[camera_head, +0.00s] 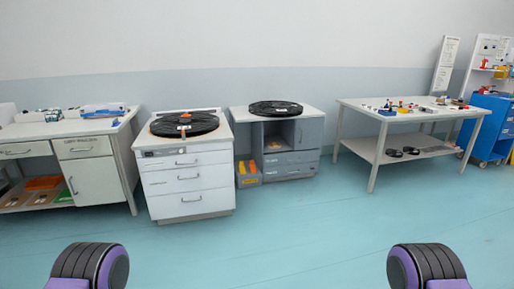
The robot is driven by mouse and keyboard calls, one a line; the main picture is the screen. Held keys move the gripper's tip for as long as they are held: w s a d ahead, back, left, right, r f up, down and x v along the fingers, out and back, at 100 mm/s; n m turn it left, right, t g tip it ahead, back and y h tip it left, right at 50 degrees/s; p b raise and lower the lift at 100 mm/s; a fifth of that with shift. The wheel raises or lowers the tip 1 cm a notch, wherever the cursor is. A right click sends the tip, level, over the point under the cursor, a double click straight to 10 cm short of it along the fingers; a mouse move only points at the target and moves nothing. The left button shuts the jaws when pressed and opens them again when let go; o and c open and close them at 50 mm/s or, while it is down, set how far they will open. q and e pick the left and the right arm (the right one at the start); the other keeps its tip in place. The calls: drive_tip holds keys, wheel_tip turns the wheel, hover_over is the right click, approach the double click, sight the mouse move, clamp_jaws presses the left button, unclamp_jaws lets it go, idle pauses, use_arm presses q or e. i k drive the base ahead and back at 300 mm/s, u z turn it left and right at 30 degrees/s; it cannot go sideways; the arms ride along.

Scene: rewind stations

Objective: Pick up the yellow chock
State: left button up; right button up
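Neither of my grippers is in view. Only dark and purple links of my two arms show at the bottom left and bottom right, far from the bin.
A white drawer cabinet (187,187) and a grey cabinet (296,165) each carry a black disc. A worktable (360,104) with small parts stands right, beside a blue cart (486,127). A desk (92,131) stands left. The floor (275,235) ahead is clear.

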sight(242, 167)
drive_tip(key=z, duration=0.5)
drive_tip(key=i, duration=5.45)
drive_tip(key=u, duration=0.9)
drive_tip(key=i, duration=0.65)
drive_tip(key=u, duration=0.2)
